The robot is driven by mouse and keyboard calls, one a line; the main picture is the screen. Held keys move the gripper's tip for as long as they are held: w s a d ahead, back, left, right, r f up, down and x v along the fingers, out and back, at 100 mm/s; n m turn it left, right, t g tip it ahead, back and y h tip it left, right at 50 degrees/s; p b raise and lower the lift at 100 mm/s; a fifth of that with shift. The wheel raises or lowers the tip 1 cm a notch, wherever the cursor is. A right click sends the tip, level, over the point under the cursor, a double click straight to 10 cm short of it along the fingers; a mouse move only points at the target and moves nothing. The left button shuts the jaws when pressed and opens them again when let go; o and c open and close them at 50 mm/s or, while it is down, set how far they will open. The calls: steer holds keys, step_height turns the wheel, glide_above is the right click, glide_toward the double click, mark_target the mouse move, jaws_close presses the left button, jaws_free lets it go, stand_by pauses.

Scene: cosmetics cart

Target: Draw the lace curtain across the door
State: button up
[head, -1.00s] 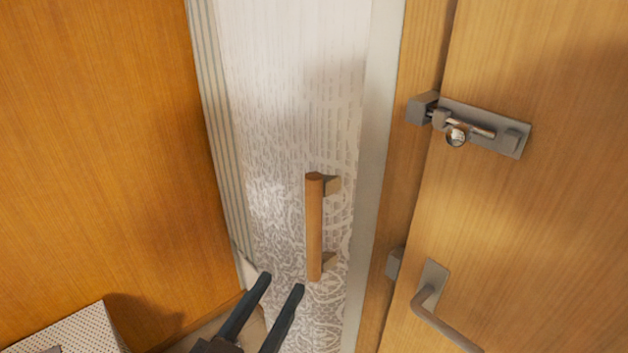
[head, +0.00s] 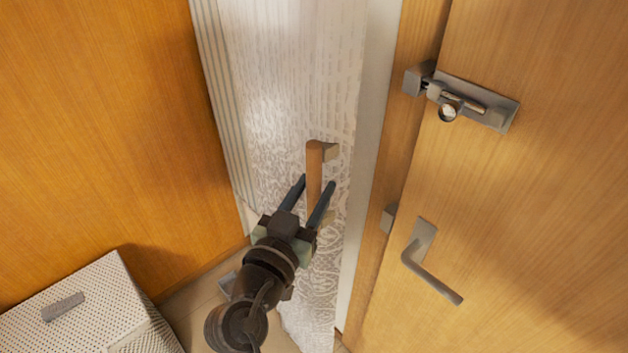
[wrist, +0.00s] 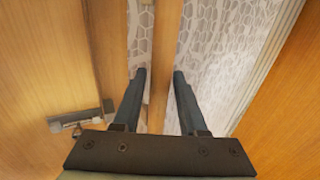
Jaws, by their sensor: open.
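The lace curtain (head: 280,110) is a pale patterned panel hanging in the gap between a wooden wall and the door; it also shows in the wrist view (wrist: 225,60). An upright wooden handle (head: 314,160) stands out from it on two brackets. My gripper (head: 316,184) is open, with its dark fingers one on each side of the handle's middle in the head view. In the wrist view a wooden strip, apparently the handle (wrist: 166,60), lies between the open fingertips. Whether the fingers touch it I cannot tell. The wooden door (head: 530,190) is at right.
The door carries a metal bolt (head: 475,102) and a lever handle (head: 425,258). A pale frame strip (head: 366,150) borders the curtain's right. An orange wooden panel (head: 100,130) fills the left. A white perforated box (head: 85,300) stands at lower left.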

steer(key=shift+w+d, duration=0.1)
steer(key=shift+w, duration=0.2)
jaws_close()
stand_by(1.3)
